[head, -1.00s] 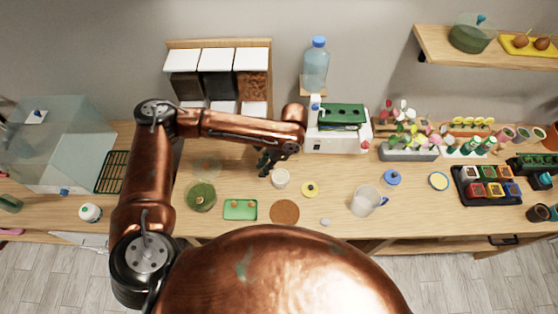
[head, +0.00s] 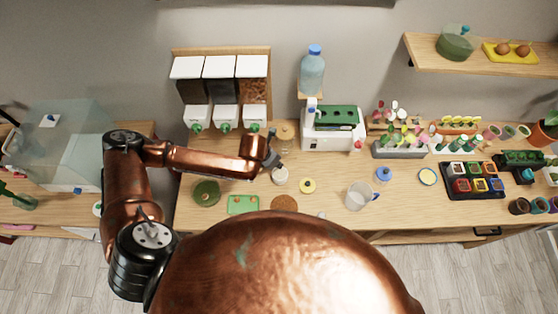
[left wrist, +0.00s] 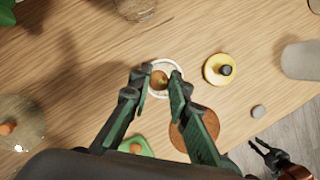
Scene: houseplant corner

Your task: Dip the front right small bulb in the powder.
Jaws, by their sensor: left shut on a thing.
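A small round white pot (head: 280,175) stands on the bench; in the left wrist view its white rim (left wrist: 163,64) shows around my fingertips. My left gripper (head: 271,161) is above the pot, pointing down. In the left wrist view my left gripper (left wrist: 158,80) is shut on a small brown bulb (left wrist: 158,79), which lies within the pot's outline. I cannot tell whether the bulb touches the powder. The green tray (head: 243,205) lies in front, with an orange-brown bulb visible on it. My right gripper (left wrist: 263,148) shows at the lower right of the wrist view, fingers apart and empty.
A yellow disc with a dark knob (left wrist: 220,69) lies right of the pot. A brown round mat (head: 285,203) lies in front. A clear jug (head: 360,195) stands further right, and a green round dish (head: 206,192) at left. Dispensers (head: 222,90) stand behind.

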